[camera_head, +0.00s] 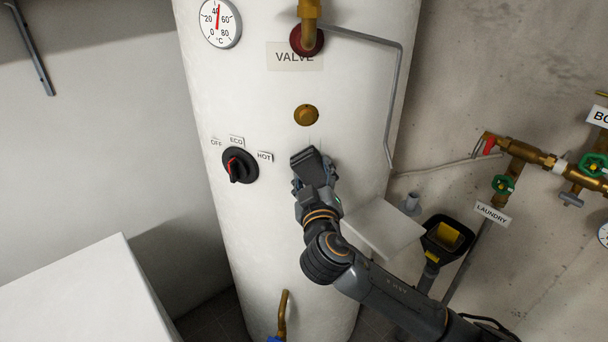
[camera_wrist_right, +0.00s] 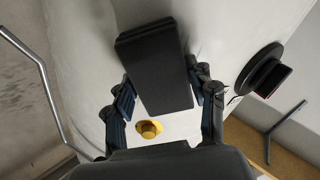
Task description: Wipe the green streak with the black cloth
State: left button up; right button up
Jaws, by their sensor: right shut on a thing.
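The black cloth (camera_head: 308,157) is a folded dark block at the front of the white tank (camera_head: 260,90), just below a brass plug (camera_head: 306,115). My right gripper (camera_head: 315,175) is shut on it. In the right wrist view the cloth (camera_wrist_right: 154,66) sits between the two fingers of my right gripper (camera_wrist_right: 165,98). The cloth is close to the tank wall; I cannot tell whether it touches. No green streak shows clearly in either view; the cloth and gripper hide part of the wall. My left gripper is out of view.
A black dial (camera_head: 240,166) with a red pointer sits left of the cloth. A grey pipe (camera_head: 397,100) runs down the tank's right side. A pale slab (camera_head: 383,228) and a black funnel-like holder (camera_head: 445,236) stand at right. Brass valves (camera_head: 520,150) line the right wall.

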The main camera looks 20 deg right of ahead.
aim_at(289, 158)
jog(key=shift+s+d, duration=0.15)
jog(key=shift+d, duration=0.4)
jog(key=shift+s+d, duration=0.15)
jog(key=shift+d, duration=0.35)
jog(key=shift+r+p, duration=0.8)
jog(key=shift+r, duration=0.25)
jog(key=shift+w+a+f, duration=0.15)
jog(key=shift+a, duration=0.5)
jog(key=shift+w+a+b, duration=0.2)
jog(key=shift+w+a, duration=0.1)
jog(key=shift+a, duration=0.6)
jog(key=shift+w+a+b, duration=0.25)
jog(key=shift+a, duration=0.65)
jog(key=shift+w+a+b, duration=0.2)
jog(key=shift+w+a, duration=0.1)
jog(key=shift+a, duration=0.6)
jog(key=shift+r+p, duration=0.85)
jog(key=shift+r, duration=0.15)
jog(key=shift+s+d+p, duration=0.15)
jog(key=shift+s+d, duration=0.2)
jog(key=shift+d, duration=0.8)
jog(key=shift+s+d+p, duration=0.1)
jog(key=shift+s+d, duration=0.25)
jog(key=shift+d, duration=0.8)
jog(key=shift+s+d+p, duration=0.15)
jog(key=shift+s+d, duration=0.2)
jog(key=shift+d, duration=0.8)
jog(key=shift+a, duration=0.15)
